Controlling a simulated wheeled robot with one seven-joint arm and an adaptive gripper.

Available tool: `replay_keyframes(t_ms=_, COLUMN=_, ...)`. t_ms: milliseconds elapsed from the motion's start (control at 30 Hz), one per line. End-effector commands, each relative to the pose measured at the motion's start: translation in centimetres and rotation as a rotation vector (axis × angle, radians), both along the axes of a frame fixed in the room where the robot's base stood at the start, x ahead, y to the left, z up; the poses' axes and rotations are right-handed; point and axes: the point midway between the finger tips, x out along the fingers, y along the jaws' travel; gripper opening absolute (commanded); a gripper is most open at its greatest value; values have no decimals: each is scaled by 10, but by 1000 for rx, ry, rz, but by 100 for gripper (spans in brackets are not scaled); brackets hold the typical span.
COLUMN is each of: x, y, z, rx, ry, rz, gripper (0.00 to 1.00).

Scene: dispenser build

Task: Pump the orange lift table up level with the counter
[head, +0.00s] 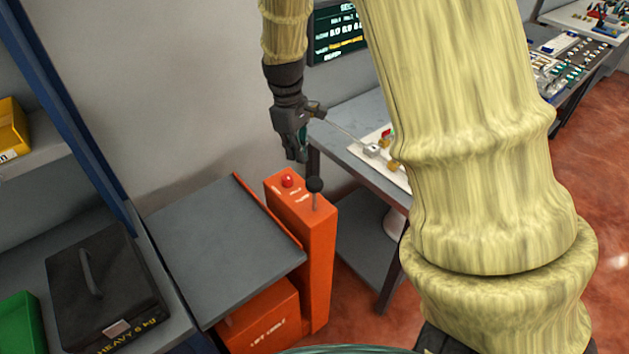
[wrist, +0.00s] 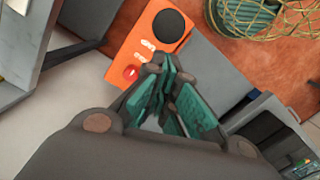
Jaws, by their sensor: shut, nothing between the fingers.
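The orange lift table has a grey top (head: 225,245) that sits low, beside its tall orange column (head: 318,262). A red button (head: 288,181) and a pump lever with a black ball knob (head: 314,185) stand on top of the column. My gripper (head: 297,158) is just above the column, close to the knob and button, and looks shut and empty. In the wrist view the shut fingertips (wrist: 168,62) point at the orange column top, between the red button (wrist: 130,71) and the black knob (wrist: 168,26). I cannot tell whether they touch anything.
The grey counter (head: 365,112) with a white board and small parts stands right of the column. A blue-framed shelf at left holds a black case (head: 104,290) marked heavy, a green bin (head: 20,322) and a yellow bin (head: 12,130). My arm hides part of the counter.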

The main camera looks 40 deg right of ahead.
Motion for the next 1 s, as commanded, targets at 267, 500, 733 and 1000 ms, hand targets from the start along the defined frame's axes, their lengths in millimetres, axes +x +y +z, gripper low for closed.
replay_keyframes(t_ms=267, x=0, y=0, z=0, rx=0, ry=0, rz=0, gripper=0)
replay_keyframes(t_ms=500, x=-7, y=-4, z=11, rx=1, ry=3, rz=-2, gripper=0)
replay_keyframes(t_ms=733, x=-19, y=-10, z=23, rx=0, ry=4, rz=-1, gripper=0)
replay_keyframes(t_ms=1000, x=-30, y=-14, z=27, rx=0, ry=4, rz=-1, gripper=0)
